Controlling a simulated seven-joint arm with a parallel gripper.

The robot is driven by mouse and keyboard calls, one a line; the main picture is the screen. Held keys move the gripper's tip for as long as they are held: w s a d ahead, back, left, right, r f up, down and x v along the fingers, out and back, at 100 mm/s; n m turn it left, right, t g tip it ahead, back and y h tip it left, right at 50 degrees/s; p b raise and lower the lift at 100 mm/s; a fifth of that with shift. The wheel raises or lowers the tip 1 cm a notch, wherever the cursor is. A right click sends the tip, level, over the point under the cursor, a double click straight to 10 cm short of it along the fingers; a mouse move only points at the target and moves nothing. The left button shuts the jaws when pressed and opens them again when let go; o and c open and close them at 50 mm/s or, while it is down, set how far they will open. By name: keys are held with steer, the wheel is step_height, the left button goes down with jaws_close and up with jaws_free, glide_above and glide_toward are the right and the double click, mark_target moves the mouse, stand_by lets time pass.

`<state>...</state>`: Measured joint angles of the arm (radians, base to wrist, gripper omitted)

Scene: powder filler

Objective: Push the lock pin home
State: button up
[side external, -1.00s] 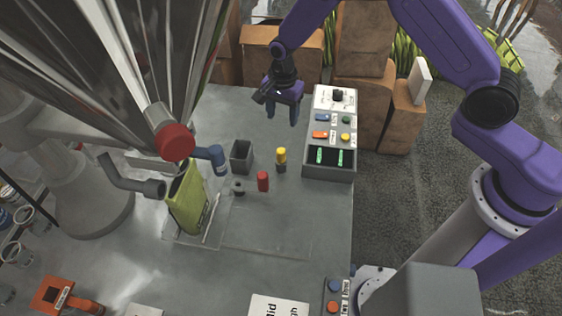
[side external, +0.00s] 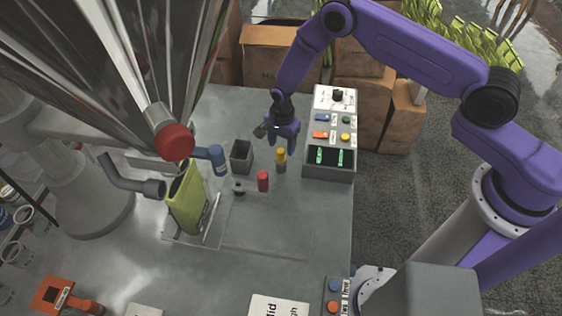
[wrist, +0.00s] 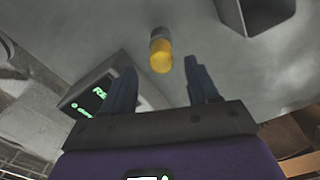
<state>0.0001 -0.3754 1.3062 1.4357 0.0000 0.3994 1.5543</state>
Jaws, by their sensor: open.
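A yellow-topped peg with a grey lower part (side external: 281,155) stands upright on the grey table. A short red cylinder (side external: 263,180) stands to its left. A blue handle (side external: 216,158) is fixed on the filler near the green bag (side external: 187,203). I cannot tell for certain which of these is the lock pin. My gripper (side external: 282,142) is open and empty, just above and behind the yellow-topped peg. In the wrist view the yellow-topped peg (wrist: 160,52) lies ahead of my open fingers (wrist: 158,70), between their lines and apart from both.
The table front of the pegs (side external: 265,225) is clear.

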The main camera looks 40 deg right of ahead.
mark_target(281, 150)
steer(key=shift+a+f, duration=0.15)
steer(key=shift+f, duration=2.75)
jaws_close()
